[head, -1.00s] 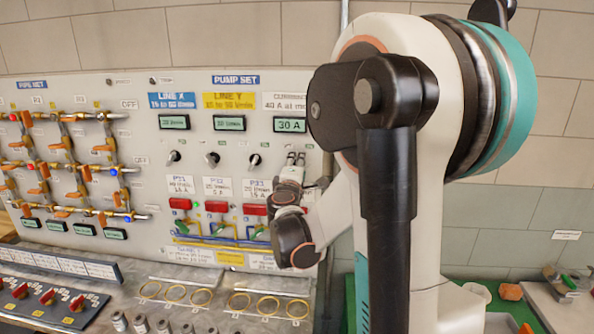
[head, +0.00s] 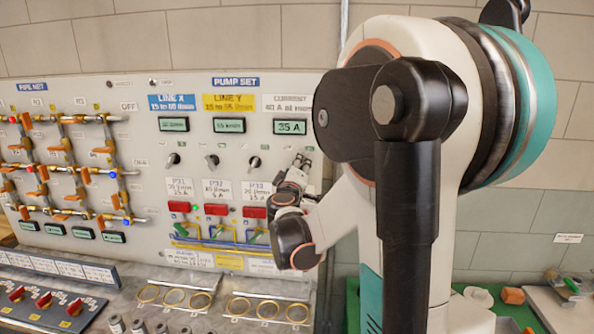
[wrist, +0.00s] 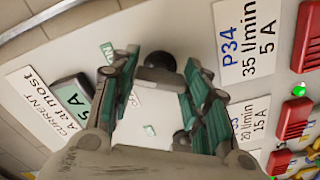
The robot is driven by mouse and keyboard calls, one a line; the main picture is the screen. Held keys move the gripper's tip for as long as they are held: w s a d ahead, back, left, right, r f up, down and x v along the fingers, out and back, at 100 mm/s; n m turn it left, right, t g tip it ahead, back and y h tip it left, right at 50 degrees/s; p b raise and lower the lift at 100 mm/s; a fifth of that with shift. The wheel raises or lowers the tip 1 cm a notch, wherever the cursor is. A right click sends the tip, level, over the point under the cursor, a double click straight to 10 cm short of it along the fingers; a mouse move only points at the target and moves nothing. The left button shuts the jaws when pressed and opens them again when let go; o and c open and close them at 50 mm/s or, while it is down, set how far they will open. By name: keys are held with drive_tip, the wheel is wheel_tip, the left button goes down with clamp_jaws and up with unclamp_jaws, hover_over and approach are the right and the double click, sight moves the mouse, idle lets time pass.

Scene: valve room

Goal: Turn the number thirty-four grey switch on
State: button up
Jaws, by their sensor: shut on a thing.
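The number thirty-four switch shows as a dark rounded knob (wrist: 158,66) in the wrist view, between my fingertips. Beside it on the right is the label P34, 35 l/min 5 A (wrist: 245,45). A small green lamp (wrist: 298,91) is lit below that label. My gripper (wrist: 155,85) is shut on the switch; in the head view my gripper (head: 302,163) is at the panel below the current display (head: 290,127), which reads 35 A. In the head view my gripper hides this switch.
Three similar switches, such as this one (head: 254,163), stand left of my gripper. Red blocks (head: 215,209) sit below their labels. A pipe net (head: 75,165) fills the panel's left. Brass rings (head: 240,307) lie on the ledge below.

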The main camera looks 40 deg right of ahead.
drive_tip(key=shift+s, duration=0.1)
drive_tip(key=o, duration=1.1)
drive_tip(key=shift+c, duration=0.2)
drive_tip(key=v, duration=1.2)
